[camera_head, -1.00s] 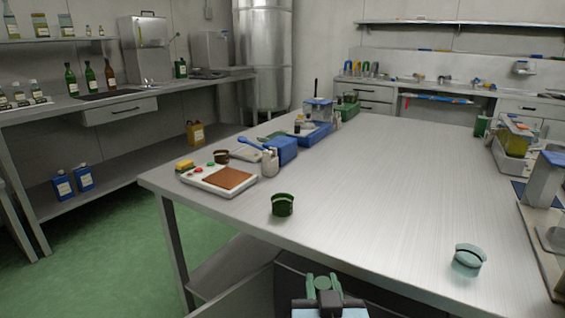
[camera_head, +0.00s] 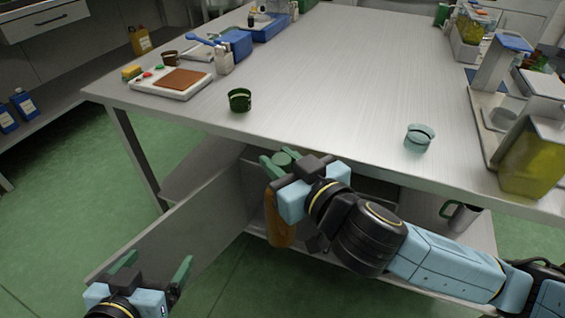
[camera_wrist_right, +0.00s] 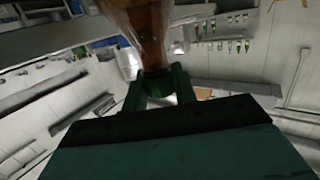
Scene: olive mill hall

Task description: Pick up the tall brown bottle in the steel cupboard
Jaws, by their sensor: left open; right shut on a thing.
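The tall brown bottle (camera_head: 277,222) hangs below my right gripper (camera_head: 279,160) in the head view, in front of the open cupboard under the table. The right gripper is shut on the bottle's top; the brown body also shows in the right wrist view (camera_wrist_right: 140,25), with green fingers around its neck (camera_wrist_right: 154,85). The steel cupboard's door (camera_head: 180,235) stands open to the left, and its inside is partly hidden by my right arm. My left gripper (camera_head: 152,268) is open and empty at the lower left, in front of the door.
The steel table (camera_head: 330,70) is above, with a dark green cup (camera_head: 239,100) and a pale glass cup (camera_head: 419,138) near its front edge. A metal mug (camera_head: 461,217) stands on the lower shelf at right. The green floor is clear at left.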

